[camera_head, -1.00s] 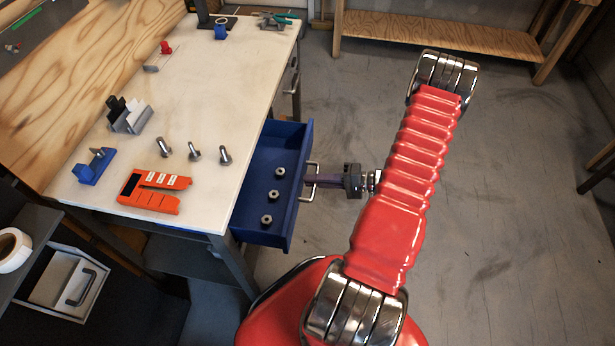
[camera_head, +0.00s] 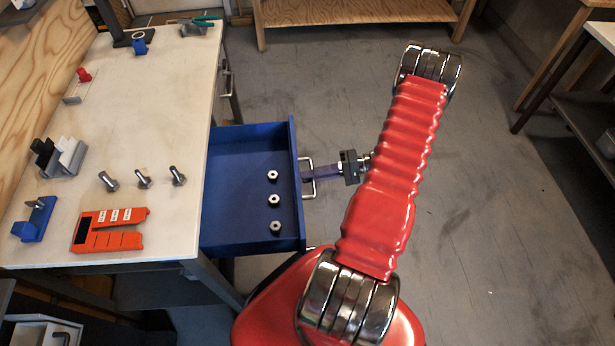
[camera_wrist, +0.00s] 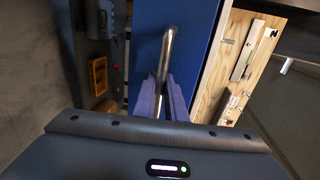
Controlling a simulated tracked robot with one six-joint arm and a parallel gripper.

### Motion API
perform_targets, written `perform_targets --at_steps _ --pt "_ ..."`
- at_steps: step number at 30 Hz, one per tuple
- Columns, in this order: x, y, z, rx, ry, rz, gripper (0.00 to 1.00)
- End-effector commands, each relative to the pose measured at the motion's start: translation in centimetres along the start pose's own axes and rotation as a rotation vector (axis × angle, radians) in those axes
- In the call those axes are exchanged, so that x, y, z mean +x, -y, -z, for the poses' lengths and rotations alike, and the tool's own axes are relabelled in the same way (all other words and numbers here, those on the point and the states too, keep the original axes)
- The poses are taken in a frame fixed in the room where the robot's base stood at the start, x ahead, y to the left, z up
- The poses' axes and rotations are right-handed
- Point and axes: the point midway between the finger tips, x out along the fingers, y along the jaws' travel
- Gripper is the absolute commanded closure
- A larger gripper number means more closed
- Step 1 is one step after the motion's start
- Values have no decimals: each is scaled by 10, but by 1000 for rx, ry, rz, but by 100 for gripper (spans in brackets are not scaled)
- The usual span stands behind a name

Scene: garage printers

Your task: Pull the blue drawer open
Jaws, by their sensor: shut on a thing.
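The blue drawer (camera_head: 240,214) stands well out from the right side of the workbench, with several metal nuts lying inside it. Its metal bar handle (camera_head: 312,181) is on the front panel. My gripper (camera_head: 310,174) reaches the handle from the right and is shut on it. In the wrist view the purple fingers (camera_wrist: 163,100) close around the handle bar (camera_wrist: 167,50), with the blue drawer front (camera_wrist: 195,40) behind. The back end of the drawer is hidden under the worktop.
The pale worktop (camera_head: 165,105) carries several bolts (camera_head: 143,179), an orange tray (camera_head: 108,230) and a blue holder (camera_head: 36,220). A second handle (camera_head: 227,85) is on the bench side farther back. Floor right of my arm is clear; a wooden bench (camera_head: 360,14) stands at the back.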

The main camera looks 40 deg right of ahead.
Motion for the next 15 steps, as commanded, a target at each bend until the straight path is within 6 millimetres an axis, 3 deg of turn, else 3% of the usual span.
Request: perform_targets --at_steps 10,11,15 --pt "2 -4 -3 3 13 -7 100" --pt "2 -4 -3 3 13 -7 88" --pt "2 -3 -2 1 11 -5 78"
